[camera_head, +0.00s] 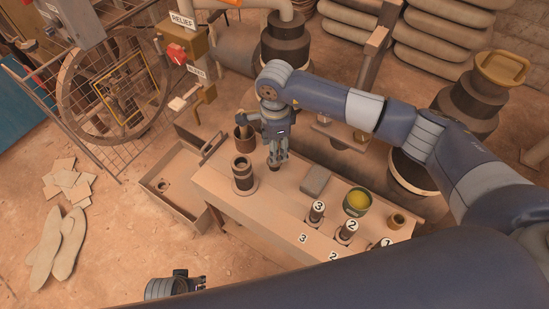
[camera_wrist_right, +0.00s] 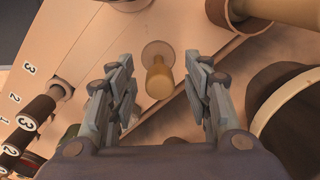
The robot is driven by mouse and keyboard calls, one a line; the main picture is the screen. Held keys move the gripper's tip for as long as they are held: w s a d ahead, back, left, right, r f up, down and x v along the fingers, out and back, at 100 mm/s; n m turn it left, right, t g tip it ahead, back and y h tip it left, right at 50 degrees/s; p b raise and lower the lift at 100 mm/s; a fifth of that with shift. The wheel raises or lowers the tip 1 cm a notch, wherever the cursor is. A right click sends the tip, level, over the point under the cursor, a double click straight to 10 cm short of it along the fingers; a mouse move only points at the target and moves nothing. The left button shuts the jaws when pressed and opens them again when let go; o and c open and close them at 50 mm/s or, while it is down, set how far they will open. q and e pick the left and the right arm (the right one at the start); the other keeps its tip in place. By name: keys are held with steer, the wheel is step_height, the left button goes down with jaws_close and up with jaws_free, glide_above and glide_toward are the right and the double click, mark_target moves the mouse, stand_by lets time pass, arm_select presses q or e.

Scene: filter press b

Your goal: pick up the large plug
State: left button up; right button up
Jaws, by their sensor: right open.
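A tan plug (camera_wrist_right: 158,79) with a round pale flange, apparently the large plug, stands on the bench (camera_head: 222,190). In the right wrist view it lies between the two fingers and beyond their tips, with gaps on both sides. My right gripper (camera_head: 277,158) is open and empty just above it, pointing down. In the head view the gripper mostly hides the plug, whose dark low part (camera_head: 273,167) shows. The right fingers also frame the right wrist view (camera_wrist_right: 165,95). My left gripper (camera_head: 186,283) shows only in part at the bottom, away from the bench; its fingers are unclear.
A dark flanged cylinder (camera_head: 242,174) and a brown pot (camera_head: 241,145) stand close to the right gripper. A grey block (camera_head: 315,180), numbered dark cylinders (camera_head: 317,210), a green tin (camera_head: 357,201) and a small brown cup (camera_head: 397,220) stand to the right.

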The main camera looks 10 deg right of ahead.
jaws_close()
steer(key=shift+r, duration=0.15)
